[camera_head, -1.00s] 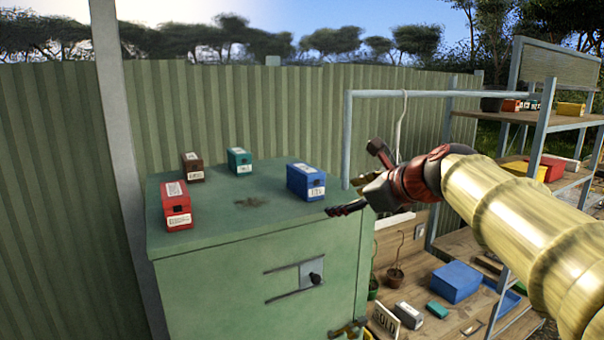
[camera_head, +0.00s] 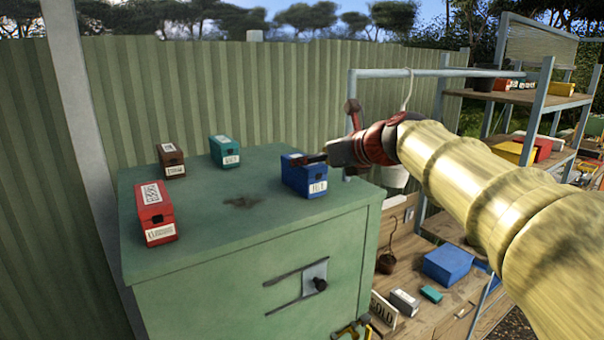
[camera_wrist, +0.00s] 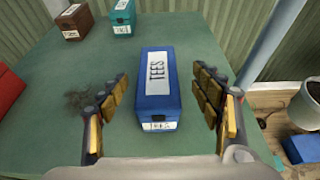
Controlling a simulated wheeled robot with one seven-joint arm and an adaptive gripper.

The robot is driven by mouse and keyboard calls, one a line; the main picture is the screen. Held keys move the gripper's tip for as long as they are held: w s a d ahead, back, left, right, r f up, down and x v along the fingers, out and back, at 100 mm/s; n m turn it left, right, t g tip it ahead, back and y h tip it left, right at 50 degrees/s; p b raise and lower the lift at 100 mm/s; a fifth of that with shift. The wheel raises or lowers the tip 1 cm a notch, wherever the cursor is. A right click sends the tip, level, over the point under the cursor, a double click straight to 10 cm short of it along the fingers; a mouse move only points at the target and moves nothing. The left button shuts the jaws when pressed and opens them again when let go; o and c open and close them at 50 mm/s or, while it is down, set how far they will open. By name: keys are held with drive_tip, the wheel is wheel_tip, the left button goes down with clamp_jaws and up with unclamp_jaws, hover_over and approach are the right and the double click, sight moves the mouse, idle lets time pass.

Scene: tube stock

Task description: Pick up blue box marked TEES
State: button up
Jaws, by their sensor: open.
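The blue box marked TEES (camera_wrist: 157,88) lies on the green cabinet top, long side pointing away, in the middle of the wrist view. Its white label on top reads TEES, and a smaller label is on its near end. In the head view the blue box (camera_head: 309,180) sits near the cabinet's right edge. My gripper (camera_wrist: 162,95) is open, with one finger on each side of the box and a gap showing on both sides. In the head view my gripper (camera_head: 318,160) is at the box's top right, partly covering it.
On the green cabinet (camera_head: 255,235) also stand a teal box (camera_head: 224,152), a brown box (camera_head: 171,160) and a red box (camera_head: 154,213), all left of the blue one. A metal rail (camera_head: 440,73) and shelves stand to the right. A larger blue box (camera_head: 448,263) sits on a lower bench.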

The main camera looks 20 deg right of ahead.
drive_tip(key=x, duration=0.5)
drive_tip(key=shift+s+a+f, duration=0.1)
drive_tip(key=shift+a+f, duration=0.05)
drive_tip(key=shift+f, duration=0.15)
drive_tip(key=shift+s+r, duration=0.1)
drive_tip(key=shift+s, duration=0.1)
drive_tip(key=shift+c, duration=0.3)
drive_tip(key=shift+w, duration=0.1)
drive_tip(key=c, duration=1.5)
